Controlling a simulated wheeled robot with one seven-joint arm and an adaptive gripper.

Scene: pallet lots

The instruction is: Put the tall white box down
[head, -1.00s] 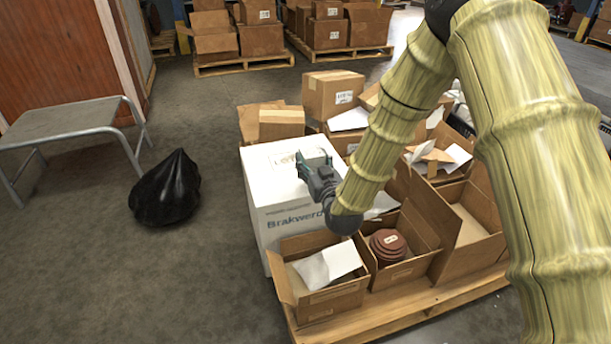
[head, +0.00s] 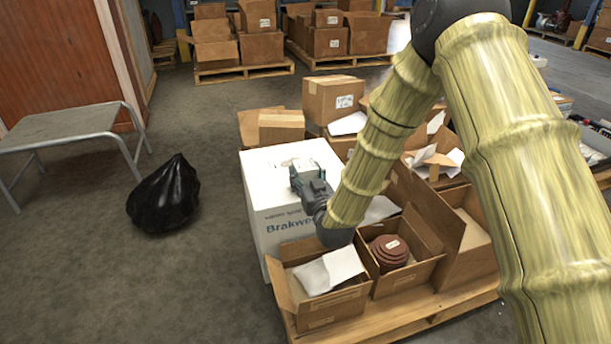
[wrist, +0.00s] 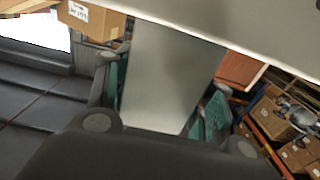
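The tall white box (head: 262,215), with blue lettering on its front, stands upright at the left end of the loaded pallet. My arm hides part of its right side. My gripper (head: 303,165) is over or close against its top. In the wrist view, the fingers of my gripper (wrist: 162,100) are apart, with green pads on both sides. A pale panel shows between them; I cannot tell how far behind them it is. A wide white surface, likely the tall white box (wrist: 250,22), crosses the top of that view.
Open cartons (head: 320,305) and stacked boxes crowd the wooden pallet (head: 400,325). A black bag (head: 163,197) and a grey bench (head: 60,125) stand to the left. Floor (head: 100,275) is clear at lower left. More loaded pallets stand behind.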

